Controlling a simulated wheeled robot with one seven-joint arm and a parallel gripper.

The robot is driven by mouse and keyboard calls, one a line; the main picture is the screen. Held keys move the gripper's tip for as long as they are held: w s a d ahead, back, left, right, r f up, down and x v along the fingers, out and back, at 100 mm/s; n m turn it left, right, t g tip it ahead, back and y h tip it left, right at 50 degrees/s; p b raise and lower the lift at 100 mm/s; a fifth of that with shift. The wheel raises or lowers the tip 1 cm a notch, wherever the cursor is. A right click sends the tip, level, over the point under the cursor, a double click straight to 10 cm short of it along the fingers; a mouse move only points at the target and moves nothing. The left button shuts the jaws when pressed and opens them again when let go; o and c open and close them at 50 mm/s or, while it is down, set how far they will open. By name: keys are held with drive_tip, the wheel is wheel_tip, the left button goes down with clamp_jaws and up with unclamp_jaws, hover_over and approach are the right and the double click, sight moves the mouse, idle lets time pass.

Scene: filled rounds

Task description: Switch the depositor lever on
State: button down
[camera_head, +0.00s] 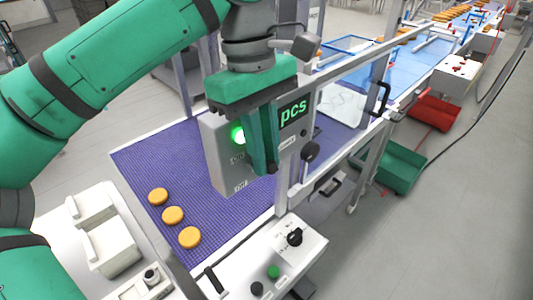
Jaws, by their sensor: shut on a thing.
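The depositor's grey control box (223,165) stands over the blue belt, with a lit green lamp (238,136) on its face. An On label (238,157) sits below the lamp and an Off label (240,184) lower down. My green gripper (262,155) points down in front of the box, right of these labels, with its fingers close together. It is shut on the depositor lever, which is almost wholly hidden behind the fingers. I cannot tell the lever's exact angle.
A "pcs" display (293,112) and a black knob (309,151) are close to the right of my gripper. Orange rounds (173,215) lie on the blue belt (145,160). A button panel (280,255) is in front. Green (402,168) and red (434,112) crates stand on the right floor.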

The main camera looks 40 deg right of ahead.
drive_tip(key=shift+r, duration=0.1)
drive_tip(key=c, duration=1.7)
unclamp_jaws()
drive_tip(key=r, duration=0.3)
drive_tip(key=w+r, duration=0.1)
drive_tip(key=r, duration=0.6)
drive_tip(key=shift+w+r, duration=0.3)
drive_tip(key=shift+w, duration=0.1)
drive_tip(key=shift+s, duration=0.1)
